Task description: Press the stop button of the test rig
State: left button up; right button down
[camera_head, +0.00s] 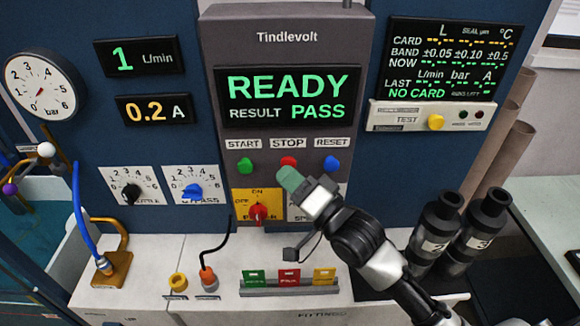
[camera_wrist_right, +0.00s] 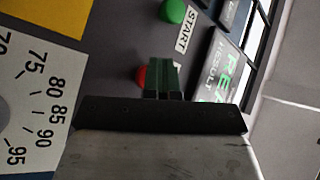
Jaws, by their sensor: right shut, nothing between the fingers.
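The red stop button (camera_head: 288,161) sits under the STOP label on the grey Tindlevolt panel, between the green start button (camera_head: 246,165) and the blue reset button (camera_head: 331,163). My right gripper (camera_head: 289,179) is shut and empty, its green fingertips just below and in front of the stop button, covering its lower part. In the right wrist view, the fingertips (camera_wrist_right: 165,75) overlap the red button (camera_wrist_right: 141,77). I cannot tell whether they touch it. The screen (camera_head: 288,97) reads READY, RESULT PASS. My left gripper is not in view.
A red rotary switch (camera_head: 258,213) on a yellow plate is below the buttons. Dials with black (camera_head: 131,193) and blue (camera_head: 192,191) knobs are to the left. A yellow TEST button (camera_head: 436,122) is at right. Black cylinders (camera_head: 436,232) stand right of my arm. Coloured cards (camera_head: 289,278) stand in front.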

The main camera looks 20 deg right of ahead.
jog(key=shift+w+d+r, duration=0.15)
jog(key=shift+d+r, duration=0.05)
jog(key=shift+r, duration=0.1)
jog(key=shift+p, duration=0.3)
jog(key=shift+a, duration=0.1)
jog(key=s, duration=0.1)
jog(key=s+a+p, duration=0.1)
jog(key=s, duration=0.3)
jog(key=shift+s+a+f+p, duration=0.25)
jog(key=shift+a+f+p, duration=0.05)
jog(key=shift+p, duration=0.1)
dwell(0.7)
